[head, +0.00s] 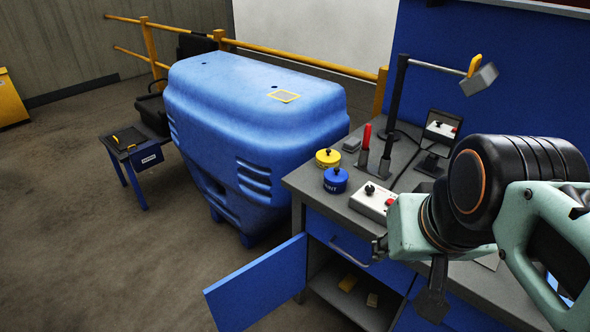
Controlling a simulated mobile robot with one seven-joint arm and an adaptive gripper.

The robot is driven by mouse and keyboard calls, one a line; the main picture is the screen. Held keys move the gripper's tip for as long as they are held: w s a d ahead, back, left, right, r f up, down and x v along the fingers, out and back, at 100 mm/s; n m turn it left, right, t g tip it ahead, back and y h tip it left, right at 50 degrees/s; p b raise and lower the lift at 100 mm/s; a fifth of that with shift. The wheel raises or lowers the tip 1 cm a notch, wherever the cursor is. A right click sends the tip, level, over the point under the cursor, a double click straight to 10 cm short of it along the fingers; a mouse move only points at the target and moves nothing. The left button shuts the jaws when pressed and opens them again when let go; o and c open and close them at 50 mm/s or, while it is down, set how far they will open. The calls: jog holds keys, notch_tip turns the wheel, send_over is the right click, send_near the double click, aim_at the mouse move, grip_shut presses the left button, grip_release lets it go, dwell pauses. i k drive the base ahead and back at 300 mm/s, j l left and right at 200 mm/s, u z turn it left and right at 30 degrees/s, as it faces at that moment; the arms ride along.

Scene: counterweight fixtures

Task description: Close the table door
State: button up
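The table door (257,286) is a flat blue panel at the lower middle of the head view. It stands open, swung out to the left from the front of the grey-topped workbench (325,190). The cabinet opening beside it shows a shelf with small yellowish blocks. My arm reaches in from the right over the bench.
A blue drawer with a handle (350,250) is above the opening. A large blue machine cover (250,110) is behind. The floor left of the door is clear.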

aim_at(236, 301)
jog(key=z, duration=1.3)
jog(key=j+z, duration=0.25)
jog(key=k+j+z, duration=0.25)
jog(key=k+j, duration=0.15)
jog(key=j, duration=0.2)
jog(key=k+j, duration=0.15)
jog(key=j, duration=0.2)
jog(key=k+j, duration=0.15)
jog(key=j, duration=0.25)
jog(key=k+j, duration=0.15)
jog(key=j, duration=0.2)
jog(key=k+j, duration=0.15)
jog(key=j, duration=0.2)
jog(key=k+j, duration=0.15)
jog(key=j, duration=0.2)
jog(key=k+j, duration=0.15)
jog(key=j, duration=0.25)
jog(key=k+j, duration=0.15)
jog(key=j, duration=0.2)
jog(key=k+j, duration=0.4)
jog(key=k, duration=0.35)
